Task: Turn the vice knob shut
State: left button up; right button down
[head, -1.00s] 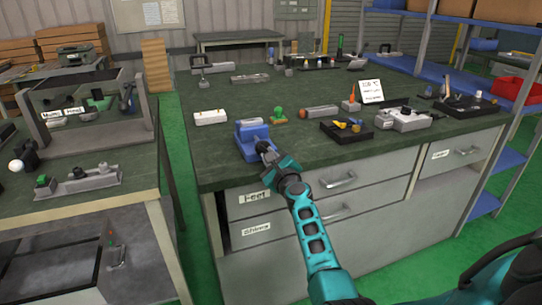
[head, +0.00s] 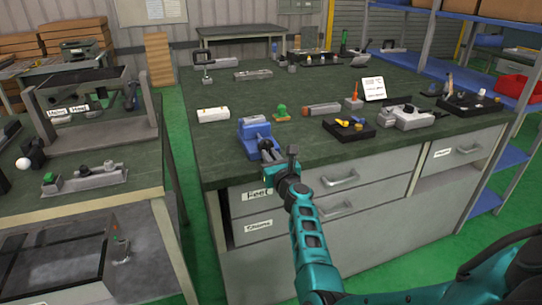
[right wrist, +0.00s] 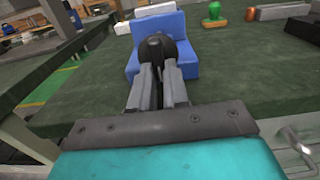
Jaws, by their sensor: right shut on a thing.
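The blue vice (head: 257,137) sits at the front left edge of the large workbench. It also shows in the right wrist view (right wrist: 190,57), with its round black knob (right wrist: 157,47) facing me. My right gripper (right wrist: 159,72) has its two grey fingers shut on the knob, one on each side. In the head view my right gripper (head: 268,150) reaches the front of the vice from below, and its fingers cover most of the knob. The vice jaws' gap cannot be made out clearly. My left gripper is not in view.
On the workbench (head: 222,165), a white block (head: 213,115) stands left of the vice and a green-topped piece (head: 281,113) right of it. A black tray (head: 345,134) lies further right. Drawers (head: 257,197) with handles are below the bench top.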

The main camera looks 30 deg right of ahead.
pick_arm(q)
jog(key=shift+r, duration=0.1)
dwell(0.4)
pick_arm(e)
jog(key=c, duration=1.1)
grip_release()
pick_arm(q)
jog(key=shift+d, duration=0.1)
